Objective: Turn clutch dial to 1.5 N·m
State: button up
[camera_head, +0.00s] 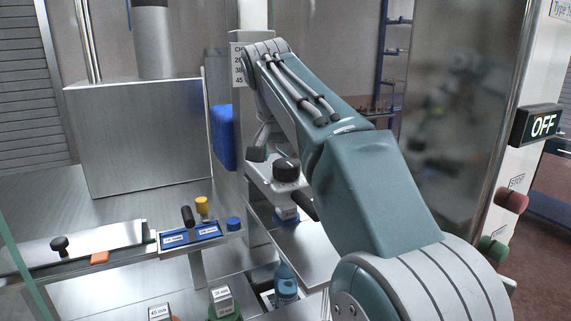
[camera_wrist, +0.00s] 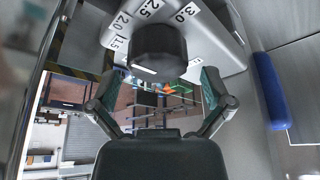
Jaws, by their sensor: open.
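The clutch dial is a black round knob (camera_wrist: 158,52) on a pale housing (camera_wrist: 224,47) at the top of the wrist view. Labels 1.5, 2.0, 2.5 and 3.0 curve around its far side, with 1.5 at the left. A short white mark shows on the knob's near left edge; I cannot tell which label it matches. My gripper (camera_wrist: 158,82) is open, with its two fingers apart, left and right of the knob's near side. No contact is visible. In the head view the knob (camera_head: 286,171) shows beside my arm, which hides part of the housing.
A blue pad (camera_wrist: 271,91) stands right of the dial in the wrist view. In the head view, a blue tray (camera_head: 190,236) with black and yellow knobs is at left, a blue bottle (camera_head: 286,283) stands below, and an OFF sign (camera_head: 541,125) is at right.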

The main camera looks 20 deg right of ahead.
jog(key=shift+x, duration=0.8)
jog(key=c, duration=1)
jog(key=shift+n, duration=0.4)
jog(key=n, duration=0.1)
jog(key=n+y, duration=0.1)
jog(key=n, duration=0.1)
jog(key=shift+f+n+t+y, duration=0.1)
jog(key=shift+n+t+y, duration=0.2)
jog(key=shift+n+y, duration=0.7)
jog(key=shift+n, duration=1)
